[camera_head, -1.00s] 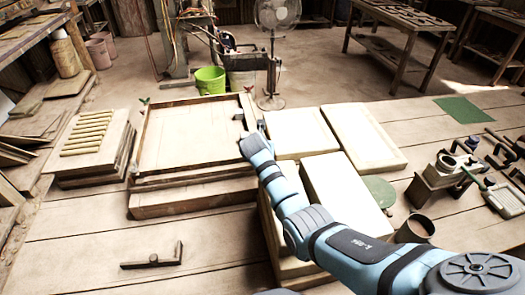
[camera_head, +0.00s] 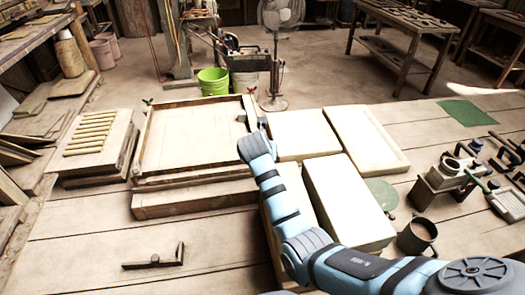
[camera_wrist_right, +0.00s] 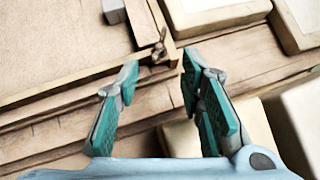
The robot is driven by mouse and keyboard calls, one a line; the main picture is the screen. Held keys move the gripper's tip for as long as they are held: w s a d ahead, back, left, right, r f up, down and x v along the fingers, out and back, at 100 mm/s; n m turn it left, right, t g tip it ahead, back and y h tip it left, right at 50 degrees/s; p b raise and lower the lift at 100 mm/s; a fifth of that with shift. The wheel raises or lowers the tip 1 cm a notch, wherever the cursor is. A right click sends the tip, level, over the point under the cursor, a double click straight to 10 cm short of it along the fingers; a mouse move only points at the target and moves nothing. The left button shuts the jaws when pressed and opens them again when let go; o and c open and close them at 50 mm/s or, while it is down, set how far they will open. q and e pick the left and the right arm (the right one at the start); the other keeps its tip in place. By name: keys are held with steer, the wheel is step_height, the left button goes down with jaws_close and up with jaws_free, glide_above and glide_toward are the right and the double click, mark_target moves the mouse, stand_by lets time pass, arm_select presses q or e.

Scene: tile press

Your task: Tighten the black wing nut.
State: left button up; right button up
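A small dark wing nut (camera_wrist_right: 160,47) stands at a corner of the wooden press frame (camera_wrist_right: 75,86) in the right wrist view. Its colour there is a dull dark brown-grey. My right gripper (camera_wrist_right: 160,64) is open, with its two teal-padded fingers apart and nothing between them. The wing nut shows just beyond the gap between the fingertips, apart from both. In the head view my right gripper (camera_head: 256,128) is over the right side of the press frame (camera_head: 165,181), and that wing nut is hidden behind it. My left gripper is not in view.
A grey block (camera_wrist_right: 113,11) lies by the frame's edge. Pale slabs (camera_head: 342,195) stand right of the press. A green wing nut (camera_head: 147,102) and a red one (camera_head: 251,90) sit at the far corners.

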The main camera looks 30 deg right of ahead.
steer(key=v, duration=0.6)
steer(key=w+d+r+m+y, duration=0.1)
steer(key=w+d+r+m, duration=0.55)
steer(key=m, duration=0.75)
steer(key=f+m+g+y+b, duration=0.1)
steer(key=f+m, duration=0.3)
steer(key=m, duration=0.2)
steer(key=f+m+g+y+b, duration=0.1)
steer(key=f+m, duration=0.4)
steer(key=m, duration=0.1)
steer(key=w+a+f+m+g+y+b, duration=0.1)
steer(key=f+m, duration=0.4)
steer(key=m, duration=0.1)
steer(key=shift+w, duration=0.1)
steer(key=shift+w+f+b, duration=0.25)
steer(key=shift+f+b, duration=0.25)
steer(key=shift+r, duration=0.1)
